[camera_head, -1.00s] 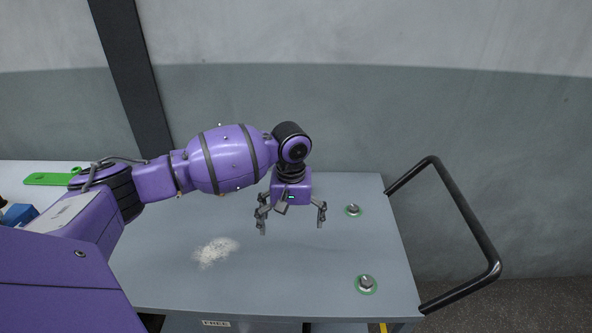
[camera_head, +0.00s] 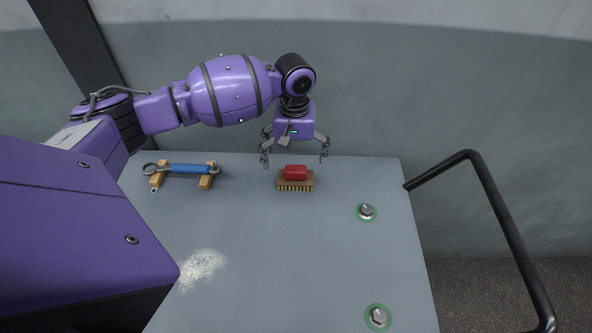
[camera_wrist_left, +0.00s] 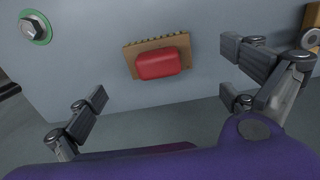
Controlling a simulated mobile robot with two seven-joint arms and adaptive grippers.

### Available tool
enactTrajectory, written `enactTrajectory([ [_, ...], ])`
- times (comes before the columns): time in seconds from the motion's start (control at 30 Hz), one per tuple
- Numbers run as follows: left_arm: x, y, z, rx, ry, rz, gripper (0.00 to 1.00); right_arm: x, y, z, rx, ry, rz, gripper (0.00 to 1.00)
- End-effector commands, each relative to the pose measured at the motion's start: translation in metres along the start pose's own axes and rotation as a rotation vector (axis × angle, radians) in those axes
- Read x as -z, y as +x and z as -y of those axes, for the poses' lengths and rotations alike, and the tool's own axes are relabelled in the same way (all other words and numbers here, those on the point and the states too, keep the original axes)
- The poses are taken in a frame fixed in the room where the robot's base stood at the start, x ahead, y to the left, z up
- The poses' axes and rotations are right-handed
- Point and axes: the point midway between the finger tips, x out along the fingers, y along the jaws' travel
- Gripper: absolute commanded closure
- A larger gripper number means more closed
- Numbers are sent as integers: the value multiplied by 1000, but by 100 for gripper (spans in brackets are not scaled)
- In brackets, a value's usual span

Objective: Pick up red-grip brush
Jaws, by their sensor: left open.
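The brush (camera_head: 295,173) has a red grip on a brown block with bristles along its front edge. It lies on the grey cart top near the far edge, grip up. My left gripper (camera_head: 295,160) is open, pointing down, above and just behind the brush, with its fingers apart and nothing between them. In the left wrist view the brush (camera_wrist_left: 158,63) lies ahead of the open fingers, between them from side to side and apart from both. My right gripper is not in view.
A blue-handled wrench (camera_head: 188,168) rests on wooden supports to the left. Bolts on green rings (camera_head: 366,211) (camera_head: 378,317) stand on the right. White powder (camera_head: 202,268) lies at the front left. A black handle (camera_head: 500,215) juts out right. The middle is clear.

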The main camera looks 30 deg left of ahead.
Motion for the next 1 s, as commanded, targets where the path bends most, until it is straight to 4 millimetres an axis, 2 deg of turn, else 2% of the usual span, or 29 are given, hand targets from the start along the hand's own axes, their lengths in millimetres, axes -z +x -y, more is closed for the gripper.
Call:
enactTrajectory([
  [0.1, -1, 16, 0, 1, 1, 3, 0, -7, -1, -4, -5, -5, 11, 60],
  [0.4, 0, 58, -2, 1, 0, 2, 0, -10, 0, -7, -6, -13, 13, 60],
  [0.53, 0, 66, -2, 1, 1, 0, 0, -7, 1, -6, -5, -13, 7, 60],
  [0.73, 0, 66, -2, 1, 1, -1, 0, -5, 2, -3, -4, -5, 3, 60],
  [1.0, 0, 66, -2, 1, 1, -1, 34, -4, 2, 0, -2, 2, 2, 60],
])
